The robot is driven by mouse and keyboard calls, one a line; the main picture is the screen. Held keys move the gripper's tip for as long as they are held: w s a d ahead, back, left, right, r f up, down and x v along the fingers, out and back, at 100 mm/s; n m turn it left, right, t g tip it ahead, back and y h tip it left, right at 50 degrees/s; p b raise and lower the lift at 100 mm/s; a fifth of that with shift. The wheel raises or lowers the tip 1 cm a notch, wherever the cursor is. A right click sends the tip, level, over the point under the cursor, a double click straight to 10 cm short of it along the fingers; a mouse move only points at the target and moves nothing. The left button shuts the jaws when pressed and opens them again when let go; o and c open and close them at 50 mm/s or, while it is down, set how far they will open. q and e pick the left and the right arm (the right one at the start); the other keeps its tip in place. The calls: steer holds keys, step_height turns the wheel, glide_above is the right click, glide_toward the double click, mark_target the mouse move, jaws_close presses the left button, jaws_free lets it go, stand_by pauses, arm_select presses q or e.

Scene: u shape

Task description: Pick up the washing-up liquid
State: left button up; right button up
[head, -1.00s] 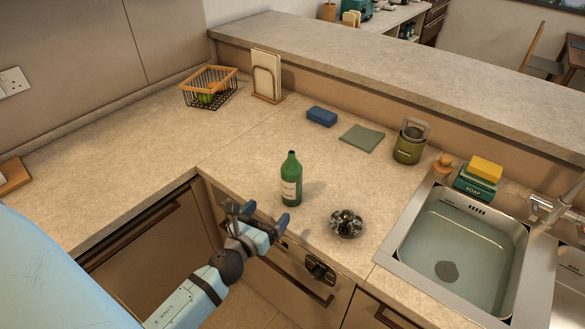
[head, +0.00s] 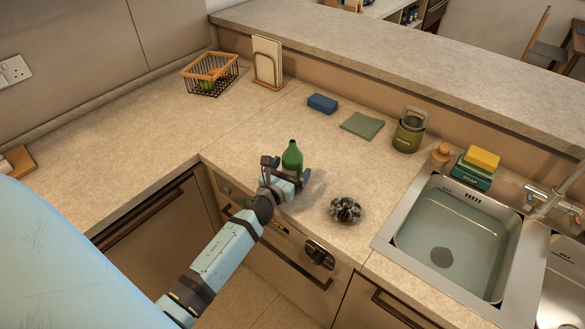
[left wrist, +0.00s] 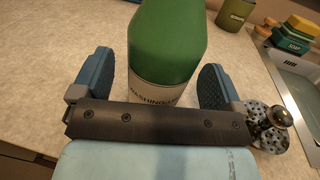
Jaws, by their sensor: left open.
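The washing-up liquid is a green bottle (head: 292,155) with a pale label, upright on the worktop near its front edge. In the left wrist view the bottle (left wrist: 167,45) stands between the two blue fingers, its label partly hidden by the gripper body. My left gripper (head: 287,170) is open around the bottle, with a finger on each side; in the left wrist view (left wrist: 160,80) gaps show between the fingers and the bottle. In the head view the gripper hides the bottle's lower part. My right gripper is not in view.
A sink (head: 448,245) with water is further right. Behind are a blue sponge (head: 322,103), a green cloth (head: 362,125), an olive canister (head: 409,130) and a wire basket (head: 210,75). The left worktop is mostly clear.

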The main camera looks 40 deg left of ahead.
arm_select(q)
steer(key=shift+w, duration=0.8)
steer(key=shift+a, duration=0.1)
steer(key=c, duration=1.2)
steer(key=shift+r, duration=0.1)
